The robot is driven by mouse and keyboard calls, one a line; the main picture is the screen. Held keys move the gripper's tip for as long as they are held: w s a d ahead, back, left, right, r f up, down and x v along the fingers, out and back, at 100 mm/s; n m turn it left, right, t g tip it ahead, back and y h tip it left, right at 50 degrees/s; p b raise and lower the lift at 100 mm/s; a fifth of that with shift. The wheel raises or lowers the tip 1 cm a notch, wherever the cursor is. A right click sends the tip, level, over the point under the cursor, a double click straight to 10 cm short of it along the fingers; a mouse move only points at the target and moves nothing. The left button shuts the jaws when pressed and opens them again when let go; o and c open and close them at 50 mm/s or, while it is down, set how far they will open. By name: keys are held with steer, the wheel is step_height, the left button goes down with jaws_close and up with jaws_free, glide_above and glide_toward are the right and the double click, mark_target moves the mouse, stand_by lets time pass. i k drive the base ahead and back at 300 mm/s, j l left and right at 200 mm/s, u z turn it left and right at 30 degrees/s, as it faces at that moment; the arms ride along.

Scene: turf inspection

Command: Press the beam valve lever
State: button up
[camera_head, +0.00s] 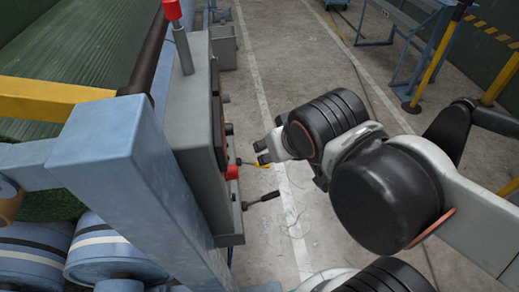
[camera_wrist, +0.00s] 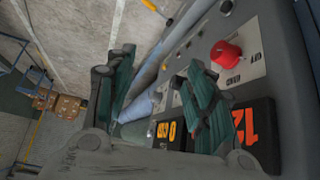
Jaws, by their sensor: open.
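In the head view, a grey control box (camera_head: 190,130) stands on the blue machine frame. A black-handled lever (camera_head: 262,199) sticks out to the right from its lower part. A red-knobbed lever (camera_head: 178,35) stands upright at its top. I cannot tell for sure which is the beam valve lever. My gripper (camera_head: 263,153) is right of the panel, above and apart from the black-handled lever. In the wrist view its fingers (camera_wrist: 160,100) are spread with nothing between them. The panel there shows a red button (camera_wrist: 226,53) and orange-digit displays (camera_wrist: 242,124).
A blue frame post (camera_head: 120,150) and a yellow bar (camera_head: 50,98) stand left of the control box. A small yellow piece (camera_head: 262,165) shows just below my gripper. Open concrete floor (camera_head: 290,60) lies right of the panel. Yellow posts (camera_head: 435,60) stand farther back.

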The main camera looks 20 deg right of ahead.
mark_target(271, 196)
steer(key=k+l, duration=0.1)
steer(key=l, duration=0.25)
steer(key=k+l+u, duration=0.15)
steer(key=l, duration=0.5)
steer(key=k+l+u, duration=0.15)
steer(key=l, duration=0.2)
